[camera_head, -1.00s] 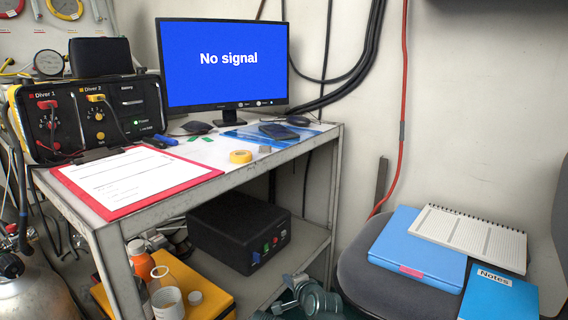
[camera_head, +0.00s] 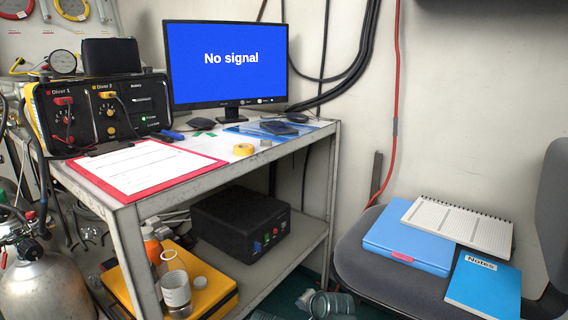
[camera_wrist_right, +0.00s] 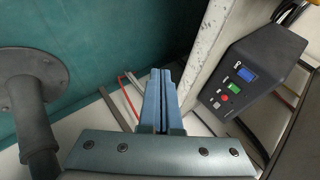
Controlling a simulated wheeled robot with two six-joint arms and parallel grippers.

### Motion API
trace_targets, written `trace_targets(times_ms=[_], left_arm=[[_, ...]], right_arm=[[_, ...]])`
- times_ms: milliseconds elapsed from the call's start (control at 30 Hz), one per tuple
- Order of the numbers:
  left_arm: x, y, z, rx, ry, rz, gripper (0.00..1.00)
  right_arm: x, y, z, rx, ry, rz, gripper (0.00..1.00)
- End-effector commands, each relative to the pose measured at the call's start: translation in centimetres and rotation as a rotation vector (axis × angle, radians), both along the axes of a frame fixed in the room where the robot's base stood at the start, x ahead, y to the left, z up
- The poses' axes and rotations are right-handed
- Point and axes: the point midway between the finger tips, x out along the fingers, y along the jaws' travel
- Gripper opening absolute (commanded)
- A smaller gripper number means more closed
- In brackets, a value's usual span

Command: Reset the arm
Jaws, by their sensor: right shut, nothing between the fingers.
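My right gripper (camera_wrist_right: 163,80) shows in the right wrist view with its two blue-grey fingers together and nothing between them. It is low down, beside a white table leg and to the left of a black box with buttons. In the head view, grey-green machine parts (camera_head: 328,304) at the bottom edge look like part of my right arm, mostly cut off by the frame. My left gripper does not show.
A metal table (camera_head: 230,163) carries the diver panel (camera_head: 100,110), a monitor (camera_head: 228,65) and a red clipboard (camera_head: 72,183). The black box (camera_head: 240,225) sits on its lower shelf. A grey chair (camera_head: 365,265) with notebooks stands at right. A gas cylinder (camera_head: 48,285) stands at lower left.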

Motion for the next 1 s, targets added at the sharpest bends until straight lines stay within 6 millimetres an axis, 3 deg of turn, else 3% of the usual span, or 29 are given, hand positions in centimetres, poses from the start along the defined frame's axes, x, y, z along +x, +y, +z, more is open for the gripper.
trace_targets(times_ms=[400,633,700,1000], left_arm=[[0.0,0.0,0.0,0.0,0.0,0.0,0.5],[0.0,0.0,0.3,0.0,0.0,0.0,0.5],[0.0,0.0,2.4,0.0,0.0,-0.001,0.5],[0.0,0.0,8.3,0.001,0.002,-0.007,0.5]], right_arm=[[-9.2,-8.0,-5.6,-0.458,0.332,0.429,0.0],[-15.2,-12.0,-6.3,-0.594,0.541,0.702,0.0],[-15.3,-10.5,-4.3,-0.607,0.535,0.73,0.0],[-17.4,-5.7,1.6,-0.677,0.555,0.866,0.0]])
